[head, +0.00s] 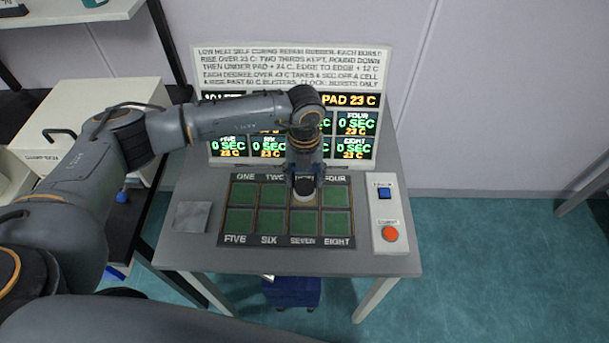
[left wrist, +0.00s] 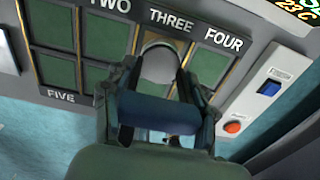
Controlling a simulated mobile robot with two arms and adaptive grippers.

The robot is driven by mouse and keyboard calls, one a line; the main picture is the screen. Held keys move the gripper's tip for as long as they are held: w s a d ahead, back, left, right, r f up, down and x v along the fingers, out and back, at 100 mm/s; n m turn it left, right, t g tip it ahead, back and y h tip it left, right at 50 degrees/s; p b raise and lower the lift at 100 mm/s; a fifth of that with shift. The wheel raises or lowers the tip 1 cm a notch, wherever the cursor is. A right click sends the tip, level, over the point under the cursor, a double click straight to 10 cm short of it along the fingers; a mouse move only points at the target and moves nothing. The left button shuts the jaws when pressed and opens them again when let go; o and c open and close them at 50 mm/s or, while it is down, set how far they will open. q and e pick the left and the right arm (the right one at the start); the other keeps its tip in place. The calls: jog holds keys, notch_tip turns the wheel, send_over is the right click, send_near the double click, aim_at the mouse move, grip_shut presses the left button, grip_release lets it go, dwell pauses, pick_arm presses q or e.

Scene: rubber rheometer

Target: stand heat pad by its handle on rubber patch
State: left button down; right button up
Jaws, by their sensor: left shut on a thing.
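My left gripper (head: 304,184) is shut on the handle of the heat pad and points down over the board. The heat pad (head: 303,199) is a pale grey round piece, upright under the fingers, at the cell labelled THREE. It also shows in the left wrist view (left wrist: 160,64), just below the word THREE, with the fingers hiding part of it. I cannot tell whether it touches the patch. The rubber patches are dark green squares in two rows, such as the patch in cell FOUR (head: 336,196). The right gripper does not show.
A sign and display panel (head: 290,62) stands behind the board, reading PAD 23 C and 0 SEC on the visible cells. A grey square plate (head: 192,216) lies left of the board. A blue button (head: 384,193) and a red button (head: 390,233) are at the right.

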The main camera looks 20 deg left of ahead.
pick_arm(q)
jog(key=shift+f+b, duration=0.45)
jog(key=shift+f, duration=0.05)
dwell(0.5)
jog(key=shift+c, duration=2.3)
grip_release()
jog(key=shift+o, duration=0.6)
jog(key=shift+s+f, duration=0.1)
jog(key=shift+f, duration=0.05)
notch_tip(320, 180, up, 12)
jog(key=shift+r, duration=0.15)
